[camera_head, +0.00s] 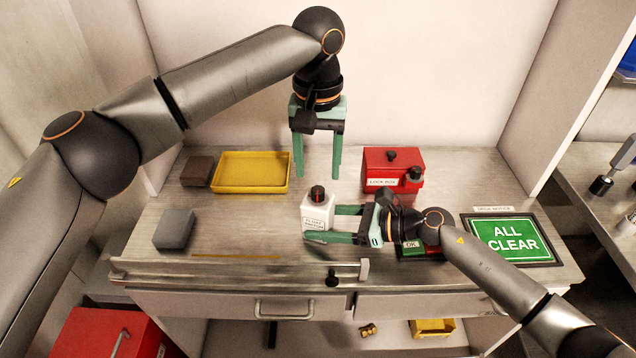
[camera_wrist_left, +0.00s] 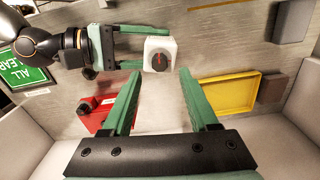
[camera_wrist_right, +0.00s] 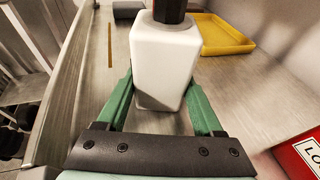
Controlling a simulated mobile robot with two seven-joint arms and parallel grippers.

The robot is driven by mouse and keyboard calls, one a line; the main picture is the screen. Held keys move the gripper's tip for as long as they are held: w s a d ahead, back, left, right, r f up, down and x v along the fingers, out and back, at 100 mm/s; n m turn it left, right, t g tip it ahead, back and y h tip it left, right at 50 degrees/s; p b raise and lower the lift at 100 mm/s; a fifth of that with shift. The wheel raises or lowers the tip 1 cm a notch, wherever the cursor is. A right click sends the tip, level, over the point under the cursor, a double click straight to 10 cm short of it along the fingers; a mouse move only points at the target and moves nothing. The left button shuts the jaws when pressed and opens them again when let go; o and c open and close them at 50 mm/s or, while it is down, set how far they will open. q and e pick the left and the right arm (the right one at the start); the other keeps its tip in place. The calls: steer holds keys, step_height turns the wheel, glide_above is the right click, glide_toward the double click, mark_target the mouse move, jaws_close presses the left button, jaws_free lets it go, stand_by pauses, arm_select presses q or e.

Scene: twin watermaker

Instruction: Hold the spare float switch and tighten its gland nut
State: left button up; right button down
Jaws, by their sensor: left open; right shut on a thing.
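The spare float switch (camera_head: 316,212) is a white box-shaped body with a printed label. On top is its dark gland nut (camera_head: 318,194), with a red mark. My right gripper (camera_head: 322,225) is shut on the white body from the right, one finger on each side. In the right wrist view the body (camera_wrist_right: 166,62) stands upright between the fingers; I cannot tell if its base touches the bench. My left gripper (camera_head: 317,176) is open and empty, pointing down, above and behind the switch. In the left wrist view the nut (camera_wrist_left: 160,59) shows beyond the fingertips.
A yellow tray (camera_head: 252,188), a brown block (camera_head: 196,171) and a grey block (camera_head: 174,229) are on the left. A red lock box (camera_head: 398,160) stands behind right. A green "ALL CLEAR" sign (camera_head: 510,240) lies right. The bench's middle left is mostly clear.

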mark_target(318, 189)
arm_select(q)
step_height(318, 189, down, 5)
stand_by(0.3)
jaws_close()
stand_by(0.4)
